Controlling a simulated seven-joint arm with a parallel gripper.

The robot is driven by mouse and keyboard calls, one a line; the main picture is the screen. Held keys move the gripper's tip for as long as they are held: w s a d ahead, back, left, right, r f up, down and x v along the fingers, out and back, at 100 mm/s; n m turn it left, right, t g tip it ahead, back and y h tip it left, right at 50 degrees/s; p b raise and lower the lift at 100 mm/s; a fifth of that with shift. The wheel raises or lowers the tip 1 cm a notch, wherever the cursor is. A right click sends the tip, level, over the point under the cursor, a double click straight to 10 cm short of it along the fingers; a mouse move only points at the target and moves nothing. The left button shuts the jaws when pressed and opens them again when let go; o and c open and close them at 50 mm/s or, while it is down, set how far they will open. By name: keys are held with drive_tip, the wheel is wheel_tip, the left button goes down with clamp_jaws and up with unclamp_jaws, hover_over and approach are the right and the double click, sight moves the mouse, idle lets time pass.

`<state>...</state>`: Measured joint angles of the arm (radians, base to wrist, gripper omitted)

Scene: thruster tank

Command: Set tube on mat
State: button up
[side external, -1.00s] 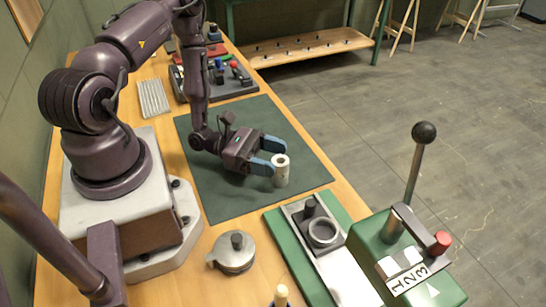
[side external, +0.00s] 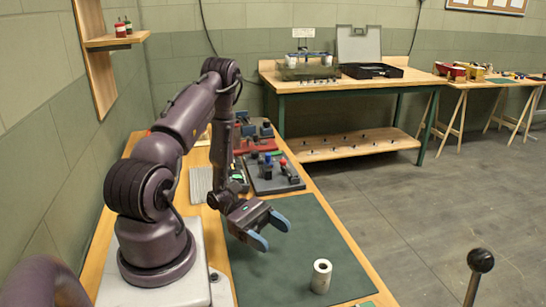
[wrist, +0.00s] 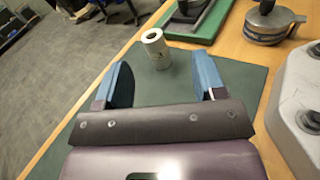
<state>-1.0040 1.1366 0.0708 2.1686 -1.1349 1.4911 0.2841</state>
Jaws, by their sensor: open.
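My gripper (side external: 275,236), with blue fingers, is open and empty over the mat, back from the tube with a clear gap. In the wrist view, the tube (wrist: 157,50) stands upright beyond the fingertips of my gripper (wrist: 163,68), in line with the opening between them. The mat (wrist: 240,82) shows under it.
A grey block with small coloured parts (side external: 272,177) sits beyond the mat, near a ribbed grey plate (side external: 201,185). A black-knobbed lever (side external: 480,262) rises at the lower right. The wrist view shows a round metal lidded piece (wrist: 268,24) and a green-based fixture (wrist: 205,25).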

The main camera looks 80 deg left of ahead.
drive_tip(key=d+r+m+g+y, duration=0.1)
drive_tip(key=d+r+m+y, duration=0.2)
drive_tip(key=r+m, duration=0.4)
drive_tip(key=s+d+r+m+g+y, duration=0.1)
drive_tip(key=d+r+m+y, duration=0.2)
drive_tip(key=r+m+y, duration=0.3)
drive_tip(key=s+d+r+m+g+y, duration=0.1)
drive_tip(key=r+m+y, duration=0.4)
drive_tip(key=r+m, duration=0.5)
drive_tip(key=shift+d+r+g, duration=0.5)
drive_tip(key=shift+d+r, duration=0.5)
drive_tip(key=shift+r, duration=1.05)
drive_tip(key=shift+s, duration=0.1)
